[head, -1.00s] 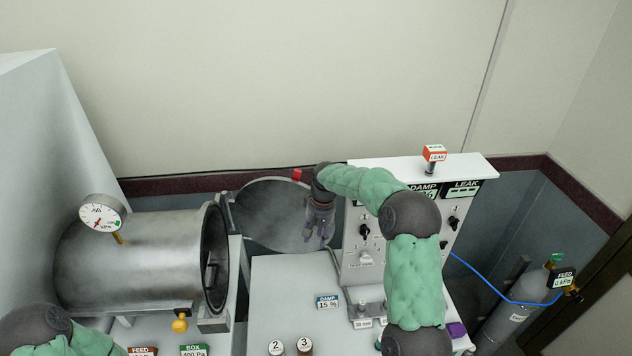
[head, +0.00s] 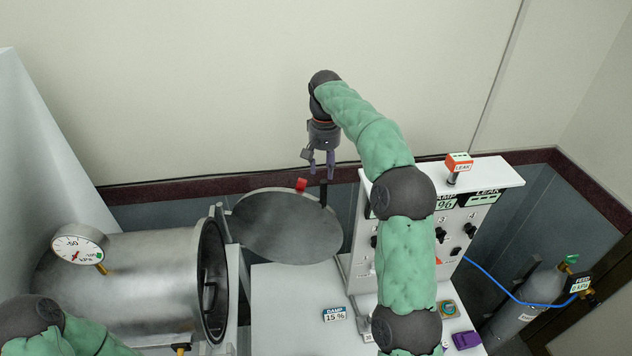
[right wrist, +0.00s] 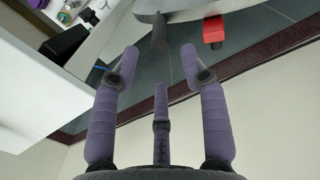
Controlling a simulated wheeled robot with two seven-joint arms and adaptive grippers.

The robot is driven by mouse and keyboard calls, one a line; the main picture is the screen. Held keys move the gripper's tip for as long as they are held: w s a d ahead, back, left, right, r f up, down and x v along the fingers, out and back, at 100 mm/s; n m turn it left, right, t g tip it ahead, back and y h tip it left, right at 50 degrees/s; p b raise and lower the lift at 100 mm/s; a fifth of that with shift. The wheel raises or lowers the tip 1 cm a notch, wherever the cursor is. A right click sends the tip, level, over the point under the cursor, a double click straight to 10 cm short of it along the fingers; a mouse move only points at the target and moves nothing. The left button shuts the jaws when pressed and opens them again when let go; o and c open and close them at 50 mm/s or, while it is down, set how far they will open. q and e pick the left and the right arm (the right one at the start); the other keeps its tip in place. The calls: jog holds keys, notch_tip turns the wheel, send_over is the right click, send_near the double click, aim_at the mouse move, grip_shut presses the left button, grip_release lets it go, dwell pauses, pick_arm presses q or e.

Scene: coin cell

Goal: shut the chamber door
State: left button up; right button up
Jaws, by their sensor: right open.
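The chamber door (head: 287,235) is a round grey metal disc, swung wide open to the right of the chamber (head: 130,275), whose dark mouth (head: 212,280) is uncovered. A black upright handle (head: 323,194) and a red block (head: 301,185) stand at the door's far edge. My right gripper (head: 320,172) is open and empty, fingers down, just above the handle. In the right wrist view the dark handle (right wrist: 160,36) lies beyond the gap between the spread fingers (right wrist: 160,58), with the red block (right wrist: 213,32) to its right. My left gripper is out of view.
The control panel box (head: 470,215) stands right of the door, behind my right arm. A pressure gauge (head: 78,244) tops the chamber. A gas cylinder (head: 530,300) with a blue hose stands far right. The white bench top (head: 285,310) has clear room in front of the door.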

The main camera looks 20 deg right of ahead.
aim_at(323, 192)
jog(key=shift+w+r, duration=0.15)
jog(key=shift+r, duration=0.05)
jog(key=shift+f, duration=0.3)
notch_tip(323, 192, down, 10)
jog(key=shift+f+p, duration=0.1)
jog(key=shift+p, duration=0.6)
grip_shut()
